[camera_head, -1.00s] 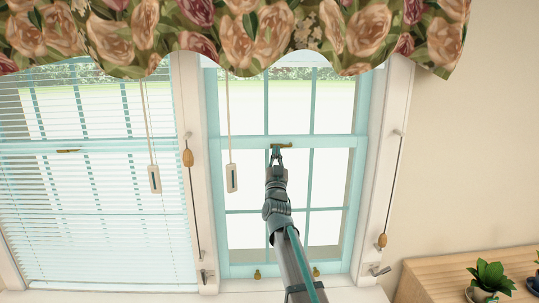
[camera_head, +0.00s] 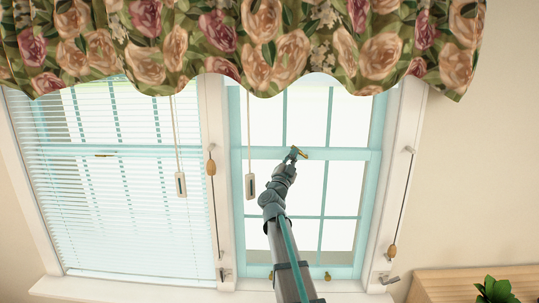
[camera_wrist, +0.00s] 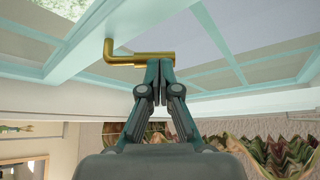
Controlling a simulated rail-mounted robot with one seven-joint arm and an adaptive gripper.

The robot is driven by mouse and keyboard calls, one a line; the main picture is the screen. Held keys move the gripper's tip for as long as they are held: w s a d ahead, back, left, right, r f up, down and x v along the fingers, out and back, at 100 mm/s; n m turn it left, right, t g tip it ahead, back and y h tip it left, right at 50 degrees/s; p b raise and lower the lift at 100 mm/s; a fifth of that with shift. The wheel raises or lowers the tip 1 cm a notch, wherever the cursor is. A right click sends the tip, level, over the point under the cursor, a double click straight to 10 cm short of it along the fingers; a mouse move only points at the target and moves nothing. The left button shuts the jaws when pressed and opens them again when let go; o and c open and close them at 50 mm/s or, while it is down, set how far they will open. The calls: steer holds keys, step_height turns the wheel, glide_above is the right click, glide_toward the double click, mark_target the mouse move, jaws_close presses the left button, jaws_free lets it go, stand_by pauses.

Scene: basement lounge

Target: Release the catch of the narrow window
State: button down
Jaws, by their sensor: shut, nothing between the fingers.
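The narrow window (camera_head: 372,190) is the right one in the head view, with a pale teal frame and panes. Its brass catch (camera_head: 304,155) sits on the middle rail; part of it is hidden behind my gripper. The wrist view shows the catch (camera_wrist: 140,59) as a brass bar with a bent end at the left. My gripper (camera_head: 293,152) is shut and empty, up at the catch. In the wrist view its closed fingertips (camera_wrist: 160,62) are at the bar's right end, overlapping it in the picture; I cannot tell whether they touch.
A wider window with white blinds (camera_head: 110,200) stands to the left. A pull cord with a white handle (camera_head: 250,186) hangs left of my arm. A floral valance (camera_head: 240,45) covers the top. A wooden cabinet (camera_head: 450,285) with a plant (camera_head: 496,291) stands lower right.

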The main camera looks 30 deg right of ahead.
steer(key=shift+s+d+r, duration=0.2)
steer(key=shift+d+r, duration=0.3)
steer(key=shift+r, duration=0.1)
steer(key=shift+a+p, duration=0.1)
steer(key=shift+p, duration=0.2)
steer(key=s+a+f+b, duration=0.2)
steer(key=s+a, duration=0.5)
steer(key=a, duration=0.4)
steer(key=shift+a+f+b, duration=0.25)
steer(key=shift+f+b, duration=0.05)
steer(key=shift+f, duration=0.3)
